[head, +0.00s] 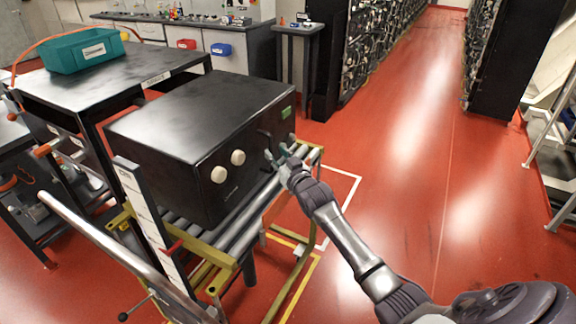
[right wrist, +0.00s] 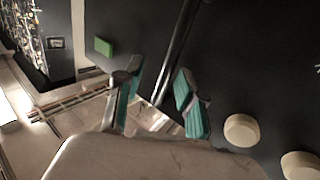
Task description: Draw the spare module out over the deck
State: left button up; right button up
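The spare module looks to be the large black box (head: 205,130) with two cream round terminals (head: 228,166), a green label (head: 287,112) and a dark bar handle on its front. It rests on the roller deck (head: 238,232) of a yellow-framed cart. My right gripper (head: 281,158) is at the handle. In the right wrist view the handle bar (right wrist: 180,50) passes between the two teal-padded fingers of the right gripper (right wrist: 158,102), with gaps showing on both sides. The fingers are open. My left gripper is not in view.
A black table (head: 125,78) with a teal bin (head: 80,52) stands behind on the left. An upright scale post (head: 150,215) and slanted rail stand at the cart's near left. Battery racks (head: 365,45) line the aisle. The red floor (head: 400,160) to the right is clear.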

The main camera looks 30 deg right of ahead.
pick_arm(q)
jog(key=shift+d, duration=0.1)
pick_arm(e)
jog(key=s, duration=1)
jog(key=shift+a, duration=0.25)
jog(key=shift+s+r, duration=0.1)
